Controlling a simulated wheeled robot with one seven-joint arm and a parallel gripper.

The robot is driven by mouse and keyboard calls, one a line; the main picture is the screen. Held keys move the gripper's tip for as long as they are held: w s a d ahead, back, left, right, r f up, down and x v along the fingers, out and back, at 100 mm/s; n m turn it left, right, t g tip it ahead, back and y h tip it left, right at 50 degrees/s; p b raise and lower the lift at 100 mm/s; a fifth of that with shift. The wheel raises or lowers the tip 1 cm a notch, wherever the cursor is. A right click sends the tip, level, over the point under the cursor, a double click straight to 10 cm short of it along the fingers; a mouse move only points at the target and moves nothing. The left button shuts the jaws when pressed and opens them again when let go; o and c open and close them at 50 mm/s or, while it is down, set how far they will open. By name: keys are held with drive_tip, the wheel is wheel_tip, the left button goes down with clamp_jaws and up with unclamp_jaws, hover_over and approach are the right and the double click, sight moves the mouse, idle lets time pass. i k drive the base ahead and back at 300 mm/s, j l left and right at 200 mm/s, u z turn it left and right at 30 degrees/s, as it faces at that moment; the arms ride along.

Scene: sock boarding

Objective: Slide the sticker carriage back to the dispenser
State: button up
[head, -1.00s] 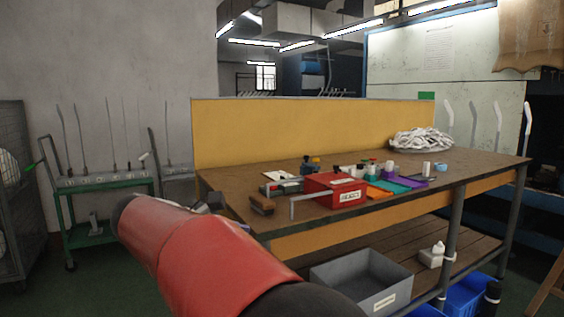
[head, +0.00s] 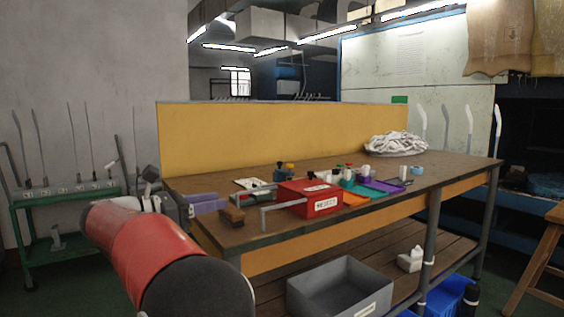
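I cannot pick out the sticker carriage or its dispenser for certain in the head view. A dark green low device with a pale top (head: 256,190) sits on the table behind the red box, partly hidden by it. A grey bent bar (head: 280,211) stands at the table's front edge, left of the red box. My red arm reaches up from the bottom left toward the table's left end. My gripper is mostly hidden behind the arm; only grey parts near its end show, left of the table, and its fingers cannot be made out.
The table (head: 330,222) holds a red REJECT box (head: 313,198), a brown wooden block (head: 232,215), a purple block (head: 207,204), coloured trays and a white sock pile (head: 396,144). A yellow panel (head: 280,138) backs it. A green trolley (head: 70,196) stands left.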

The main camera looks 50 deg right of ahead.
sight(280, 175)
drive_tip(key=i+l, duration=0.15)
drive_tip(key=l, duration=0.2)
drive_tip(key=i+l, duration=0.1)
drive_tip(key=l, duration=0.2)
drive_tip(key=i+l, duration=0.15)
drive_tip(key=l, duration=0.2)
drive_tip(key=i+l, duration=0.1)
drive_tip(key=l, duration=0.2)
drive_tip(key=i+l, duration=0.15)
drive_tip(key=l, duration=0.2)
